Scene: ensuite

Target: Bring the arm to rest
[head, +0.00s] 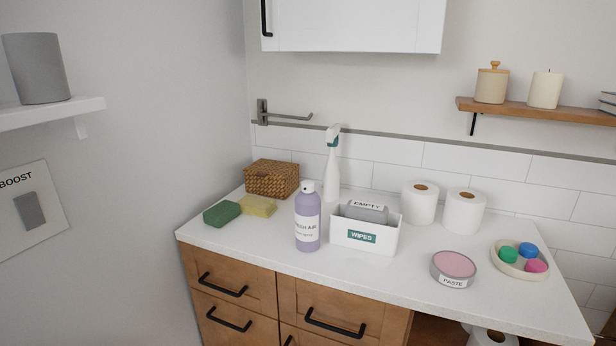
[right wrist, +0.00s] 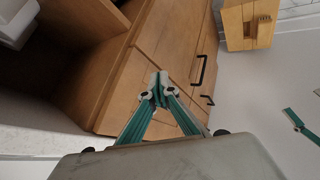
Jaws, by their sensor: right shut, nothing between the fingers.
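My right gripper (right wrist: 159,88) shows in the right wrist view, its two fingertips together and nothing between them. It is in front of the wooden cabinet (right wrist: 142,78) below the counter, with open space around the fingers. Whether it touches the cabinet front cannot be told, but it appears apart from it. Neither gripper shows in the head view.
The white counter (head: 385,270) holds a purple bottle (head: 307,220), a spray bottle (head: 332,170), a wipes box (head: 364,236), a paste tin (head: 453,268), a basket (head: 271,179) and toilet rolls (head: 463,211). Black drawer handles (head: 336,323) stick out in front. A shelf (head: 540,110) juts from the wall.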

